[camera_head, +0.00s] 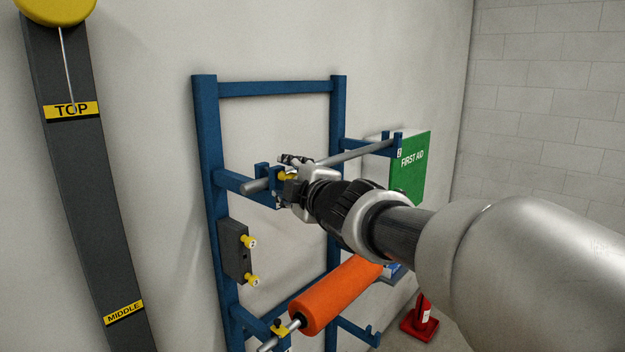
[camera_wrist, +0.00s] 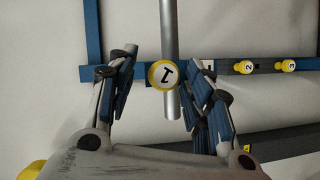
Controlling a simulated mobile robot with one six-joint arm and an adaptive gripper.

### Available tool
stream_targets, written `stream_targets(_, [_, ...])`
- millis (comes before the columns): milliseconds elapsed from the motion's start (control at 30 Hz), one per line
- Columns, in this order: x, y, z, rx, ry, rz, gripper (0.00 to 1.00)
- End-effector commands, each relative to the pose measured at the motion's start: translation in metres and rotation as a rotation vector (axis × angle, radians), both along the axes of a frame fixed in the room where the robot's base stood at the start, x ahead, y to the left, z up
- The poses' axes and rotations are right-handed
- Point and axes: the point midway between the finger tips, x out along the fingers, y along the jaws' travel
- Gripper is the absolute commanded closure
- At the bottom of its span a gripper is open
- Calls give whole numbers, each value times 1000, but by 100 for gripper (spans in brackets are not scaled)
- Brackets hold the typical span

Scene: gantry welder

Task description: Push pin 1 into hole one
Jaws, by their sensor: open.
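Pin 1, a round yellow head with a white face marked 1 (camera_wrist: 165,74), lies between the open fingers of my gripper (camera_wrist: 161,68) in the wrist view, with a gap on each side. It overlaps the grey rod (camera_wrist: 171,25) and the blue bracket behind. In the head view, the yellow pin (camera_head: 286,176) shows beside my gripper (camera_head: 290,179) at the left end of the grey rod (camera_head: 356,153). Hole one is not visible; the pin head may cover it. How deep the pin sits cannot be told.
A dark block (camera_head: 234,250) holds yellow pins 2 (camera_head: 250,241) and 3 (camera_head: 251,280) on the blue rack (camera_head: 207,150). An orange roll (camera_head: 338,294) hangs below my arm. A green first aid box (camera_head: 411,165) is behind the rack, right.

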Motion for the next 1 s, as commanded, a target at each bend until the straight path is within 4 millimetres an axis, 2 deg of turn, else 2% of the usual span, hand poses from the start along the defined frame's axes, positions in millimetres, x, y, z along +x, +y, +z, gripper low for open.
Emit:
stream_targets(233, [-10, -6, 2, 0, -1, -1, 54])
stream_targets(600, [-77, -41, 11, 0, -4, -2, 54])
stream_targets(833, [-102, -54, 13, -1, -1, -1, 54])
stream_targets(933, [-106, -65, 4, 19, 18, -36, 54])
stream_targets(1000, [-109, -84, -14, 59, 57, -108, 54])
